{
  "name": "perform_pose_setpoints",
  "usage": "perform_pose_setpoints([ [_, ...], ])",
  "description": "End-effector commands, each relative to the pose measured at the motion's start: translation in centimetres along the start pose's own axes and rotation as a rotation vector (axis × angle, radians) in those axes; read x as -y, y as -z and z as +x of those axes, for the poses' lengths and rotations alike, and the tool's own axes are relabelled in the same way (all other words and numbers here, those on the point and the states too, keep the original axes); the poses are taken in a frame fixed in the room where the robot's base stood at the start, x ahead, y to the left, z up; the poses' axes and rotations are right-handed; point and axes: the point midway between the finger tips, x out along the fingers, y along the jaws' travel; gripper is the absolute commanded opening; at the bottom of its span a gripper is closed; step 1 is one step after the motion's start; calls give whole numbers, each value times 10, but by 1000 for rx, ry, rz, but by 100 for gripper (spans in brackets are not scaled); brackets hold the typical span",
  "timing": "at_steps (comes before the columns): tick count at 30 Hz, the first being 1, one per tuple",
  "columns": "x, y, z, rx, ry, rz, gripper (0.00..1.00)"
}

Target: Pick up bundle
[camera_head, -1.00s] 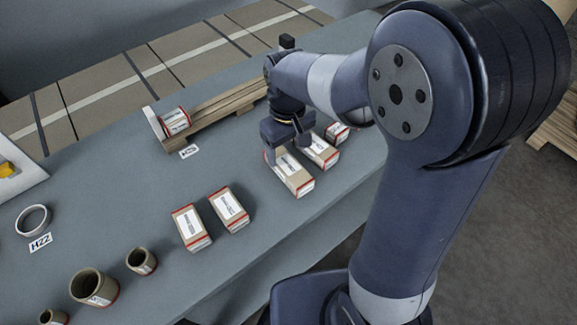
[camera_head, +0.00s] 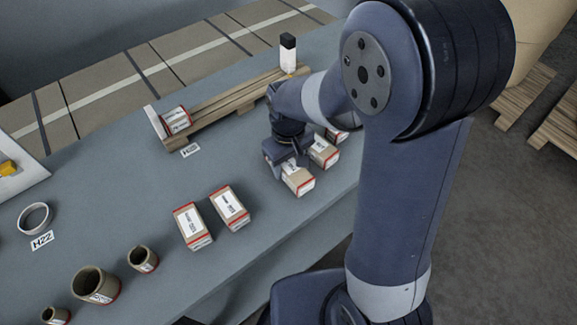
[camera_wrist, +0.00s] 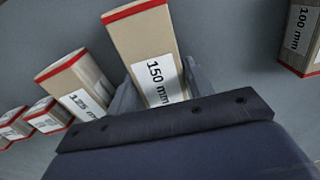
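Several kraft-paper bundles with red ends and white labels stand on the grey table. My gripper (camera_head: 286,172) is low over one bundle (camera_head: 300,180) at the table's front side. In the wrist view this bundle (camera_wrist: 150,55) reads "150 mm" and lies between my two fingers (camera_wrist: 160,90), one along each side. The fingers look spread around it; firm contact cannot be made out. A "125 mm" bundle (camera_wrist: 75,88) is just to the left, and a "100 mm" bundle (camera_wrist: 300,40) is at the upper right. My gripper hides part of the bundle in the head view.
Two bundles (camera_head: 192,226) (camera_head: 230,207) stand apart on the left. Others (camera_head: 323,152) are close behind my gripper. A wooden rack (camera_head: 225,105) holds a bundle (camera_head: 177,120) at its left end. Brown tubes (camera_head: 95,284) and a pale ring (camera_head: 35,217) stand at the left.

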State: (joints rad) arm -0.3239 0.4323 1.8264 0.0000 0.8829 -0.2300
Motion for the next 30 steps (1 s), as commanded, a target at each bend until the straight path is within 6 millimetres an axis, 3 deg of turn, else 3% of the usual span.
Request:
perform_pose_setpoints([
  [15, 0, 0, 0, 0, 0, 0, 7],
  [23, 0, 0, -4, -2, 0, 0, 7],
  [30, 0, 1, -43, -8, -2, 0, 7],
])
